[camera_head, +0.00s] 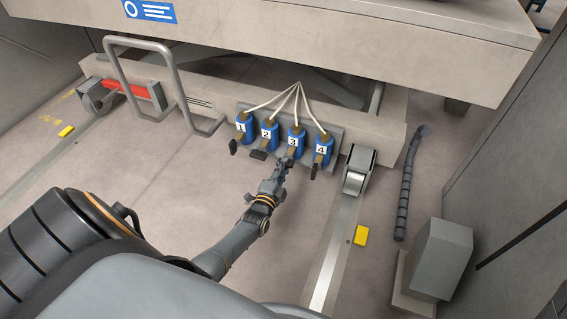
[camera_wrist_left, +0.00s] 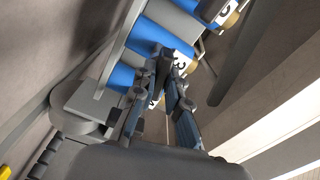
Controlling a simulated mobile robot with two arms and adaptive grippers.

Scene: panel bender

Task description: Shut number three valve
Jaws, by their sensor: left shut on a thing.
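Number three valve (camera_head: 296,141) is a blue body with a brass top and a white "3" label, on a grey plate below the machine. My left gripper (camera_head: 285,165) is at its lower front, fingers shut on its dark handle. The handle is mostly hidden by the fingers in the head view. In the left wrist view, the dark handle (camera_wrist_left: 160,66) shows between the fingertips (camera_wrist_left: 166,76), in front of a blue valve body. How far the handle is turned is unclear. My right gripper is not in view.
Valves one (camera_head: 242,126), two (camera_head: 268,134) and four (camera_head: 323,150) stand close beside it, with dark handles. White hoses rise from the valves. A grey rail handle (camera_head: 165,80) is to the left, a caster (camera_head: 357,172) to the right. The floor in front is mostly clear.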

